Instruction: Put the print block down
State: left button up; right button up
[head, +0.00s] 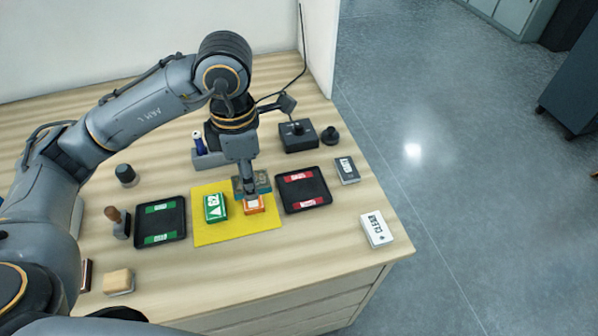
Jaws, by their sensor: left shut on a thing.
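My left gripper (250,192) points down over the right part of the yellow mat (212,236). It is shut on the orange print block (254,206), which has a white label and is partly hidden by the fingers. The orange block is at the mat; I cannot tell if it touches it or hangs just above. A green block (215,207) with a white triangle label lies on the mat just left of it. A teal and brown piece shows around the fingertips; I cannot tell what it is. My right gripper is not in view.
A black tray with green labels (160,222) lies left of the mat, one with red labels (303,190) right. A grey block (347,170) and a white CLEAR block (377,230) lie further right. A stamp (118,222) stands left. The front table strip is mostly clear.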

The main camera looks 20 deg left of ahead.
aim_at(301, 190)
pick_arm(q)
jog(key=w+d+f+p, duration=0.1)
jog(key=w+d+f, duration=0.1)
jog(key=w, duration=0.1)
jog(key=w+d+f+p, duration=0.1)
jog(key=w+f, duration=0.1)
jog(key=w, duration=0.1)
jog(key=w+d+f+p, duration=0.2)
jog(key=shift+w+d+f, duration=0.1)
jog(key=shift+w+d, duration=0.2)
jog(key=shift+w, duration=0.1)
jog(key=shift+w+d+f+p, duration=0.2)
jog(key=shift+w+f, duration=0.25)
jog(key=shift+f, duration=0.2)
jog(key=shift+w+d+f+p, duration=0.15)
jog(key=shift+w+f, duration=0.25)
jog(key=shift+f, duration=0.2)
jog(key=shift+w+d+f, duration=0.15)
jog(key=shift+w+f, duration=0.05)
jog(key=shift+f, duration=0.05)
notch_tip(301, 190, down, 2)
jog(key=shift+f+p, duration=0.1)
jog(key=shift+p, duration=0.85)
jog(key=shift+f, duration=0.65)
jog(key=o, duration=1.2)
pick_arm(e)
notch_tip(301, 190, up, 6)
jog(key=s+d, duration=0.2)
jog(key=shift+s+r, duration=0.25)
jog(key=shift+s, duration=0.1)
